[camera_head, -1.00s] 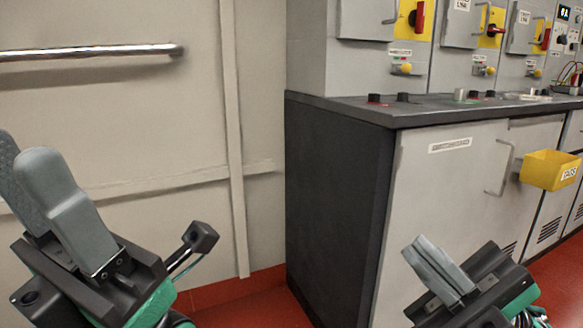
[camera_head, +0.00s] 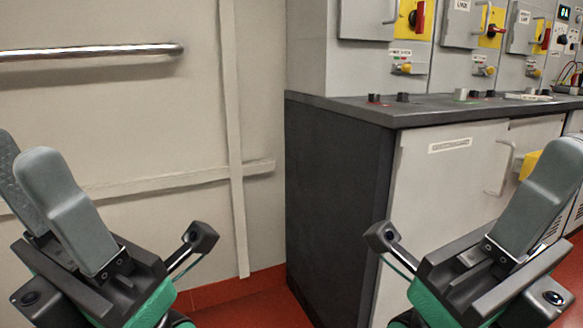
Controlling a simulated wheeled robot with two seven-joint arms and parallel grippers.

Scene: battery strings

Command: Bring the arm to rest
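My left gripper (camera_head: 22,152) is at the lower left, raised in front of the pale wall. Its two grey fingers point up and stand a little apart, with nothing seen between them. My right gripper (camera_head: 566,150) is at the lower right, in front of the grey cabinet (camera_head: 440,190). One grey finger shows clearly, pointing up and right; its other finger is not clearly seen, so its opening cannot be judged. I see no object held in it.
A dark countertop (camera_head: 420,110) runs right above the cabinet, with switch panels (camera_head: 365,60) behind it. A metal rail (camera_head: 90,53) crosses the wall. Red floor (camera_head: 255,300) shows between the arms.

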